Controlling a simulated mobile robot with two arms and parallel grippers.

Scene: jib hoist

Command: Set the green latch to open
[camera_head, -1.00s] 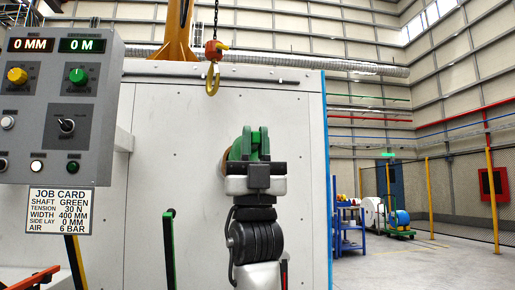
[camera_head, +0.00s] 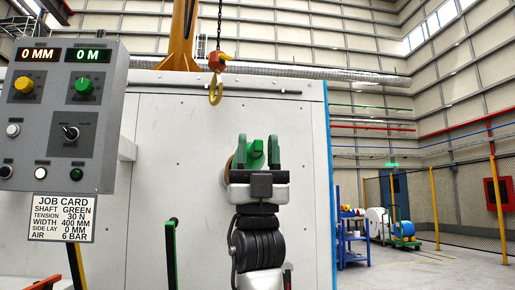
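A green part (camera_head: 256,160), possibly the green latch, shows between and behind the fingers. Most of it is hidden by the gripper, and I cannot tell whether they touch or which way it is set. A brownish round edge shows just left of the fingers.
A grey control box (camera_head: 62,110) with knobs and a job card (camera_head: 63,218) stand at the left. A hook (camera_head: 216,88) hangs above the gripper. A green and black upright (camera_head: 171,255) stands lower left of it. A blue cart (camera_head: 352,240) and open floor are at right.

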